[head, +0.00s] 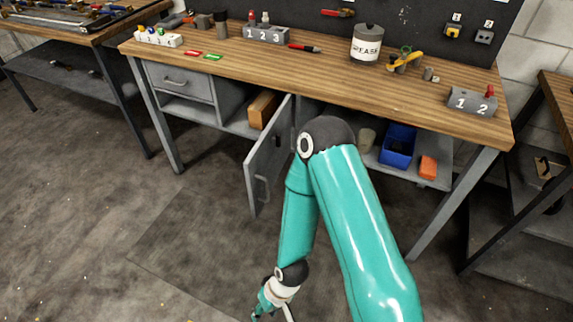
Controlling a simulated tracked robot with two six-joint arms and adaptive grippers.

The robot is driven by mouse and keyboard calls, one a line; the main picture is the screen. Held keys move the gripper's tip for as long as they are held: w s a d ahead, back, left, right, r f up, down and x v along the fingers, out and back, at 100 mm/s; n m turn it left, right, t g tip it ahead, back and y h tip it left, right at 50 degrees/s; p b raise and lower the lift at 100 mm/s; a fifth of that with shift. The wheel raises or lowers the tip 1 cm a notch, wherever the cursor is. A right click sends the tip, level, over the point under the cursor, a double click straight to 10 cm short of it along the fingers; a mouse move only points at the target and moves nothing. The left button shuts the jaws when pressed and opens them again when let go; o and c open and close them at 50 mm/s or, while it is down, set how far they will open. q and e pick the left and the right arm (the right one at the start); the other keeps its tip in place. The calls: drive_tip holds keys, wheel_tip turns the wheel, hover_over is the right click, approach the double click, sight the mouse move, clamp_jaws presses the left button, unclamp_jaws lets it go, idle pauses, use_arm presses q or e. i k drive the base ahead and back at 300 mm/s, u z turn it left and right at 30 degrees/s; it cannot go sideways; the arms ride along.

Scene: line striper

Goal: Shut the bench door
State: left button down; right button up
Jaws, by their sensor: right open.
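The grey bench door (268,160) stands open under the workbench (330,85). It swings out toward me from the right side of a compartment, and its handle (262,186) is near its free edge. A wooden block (262,109) shows inside the compartment. My right gripper (272,312) is low at the bottom edge of the head view, partly cut off. It is open and apart from the door, lower in the picture than the door's free edge. My right arm hides part of the shelf to the right of the door. My left gripper is out of view.
A grey drawer (180,83) is left of the compartment. A blue bin (397,146) and an orange item (428,167) sit on the lower right shelf. A grease can (367,45) stands on the bench top. Bare floor (150,220) is free left of the door.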

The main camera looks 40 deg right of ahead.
sight(263, 166)
drive_tip(key=z, duration=1)
drive_tip(key=i, duration=1)
drive_tip(key=u, duration=0.15)
drive_tip(key=k, duration=0.8)
